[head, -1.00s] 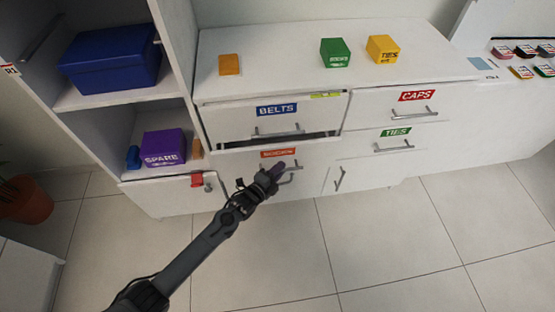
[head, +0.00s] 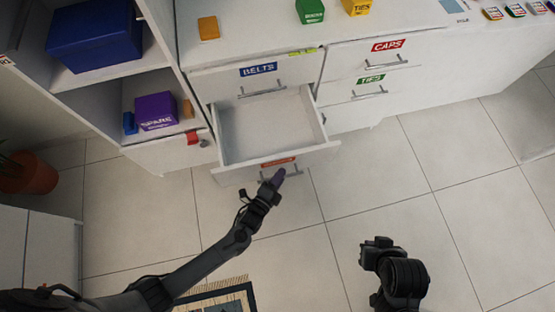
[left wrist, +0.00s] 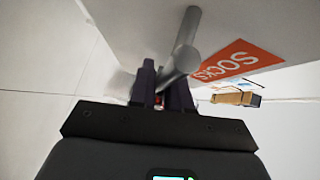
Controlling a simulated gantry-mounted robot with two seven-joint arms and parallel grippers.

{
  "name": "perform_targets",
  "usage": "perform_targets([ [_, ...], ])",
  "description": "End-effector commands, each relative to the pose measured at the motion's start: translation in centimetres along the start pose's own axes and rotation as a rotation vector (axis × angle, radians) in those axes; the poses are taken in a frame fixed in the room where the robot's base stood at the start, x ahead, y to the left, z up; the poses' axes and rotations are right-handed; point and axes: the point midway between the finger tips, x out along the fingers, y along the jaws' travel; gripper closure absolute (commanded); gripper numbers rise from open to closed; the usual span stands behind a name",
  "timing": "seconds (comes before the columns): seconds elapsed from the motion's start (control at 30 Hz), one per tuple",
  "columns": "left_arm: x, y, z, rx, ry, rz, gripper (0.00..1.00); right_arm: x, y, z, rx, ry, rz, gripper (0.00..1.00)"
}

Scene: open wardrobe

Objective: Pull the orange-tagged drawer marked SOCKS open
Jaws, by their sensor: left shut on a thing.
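The SOCKS drawer (head: 232,174) stands pulled far out under the BELTS drawer, and its white inside looks empty. Its orange tag (head: 278,162) is on the front; the left wrist view shows the tag reading SOCKS (left wrist: 238,60). My left gripper (head: 277,179) is at the front of this drawer, shut on its grey bar handle (left wrist: 184,48), which runs between the fingers in the left wrist view. My right gripper (head: 375,246) is over the floor at the lower right, apart from the furniture; its jaws are not clear.
The BELTS drawer (head: 225,87), CAPS drawer (head: 345,62) and green-tagged TIES drawer (head: 345,93) look closed. A shelf unit at left holds a blue box (head: 95,37) and a purple SPARE box (head: 156,111). A rug (head: 225,298) lies at the bottom; tiled floor in front is clear.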

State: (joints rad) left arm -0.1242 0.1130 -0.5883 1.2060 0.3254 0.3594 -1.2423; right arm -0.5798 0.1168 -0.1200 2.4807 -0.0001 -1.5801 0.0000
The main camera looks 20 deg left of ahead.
Motion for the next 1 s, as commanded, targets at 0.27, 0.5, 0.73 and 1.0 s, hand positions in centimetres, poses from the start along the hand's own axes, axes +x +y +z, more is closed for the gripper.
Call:
perform_targets([
  [0.27, 0.0, -0.1, -0.2, 0.0, 0.001, -0.004, 1.0, 0.0, -0.1, 0.0, 0.002, -0.001, -0.002, 1.0],
  [0.5, 0.0, -0.1, -0.1, 0.0, 0.001, -0.002, 0.63, 0.0, 0.0, 0.0, 0.001, -0.002, -0.001, 1.0],
  [0.73, -0.1, 0.0, -0.1, 0.0, 0.0, -0.001, 0.63, 0.0, 0.1, 0.1, -0.005, -0.003, 0.004, 1.0],
  [1.0, -2.0, -0.1, -0.1, 0.001, 0.0, 0.002, 0.63, -0.9, 0.2, -0.2, -0.008, -0.003, 0.006, 1.0],
])
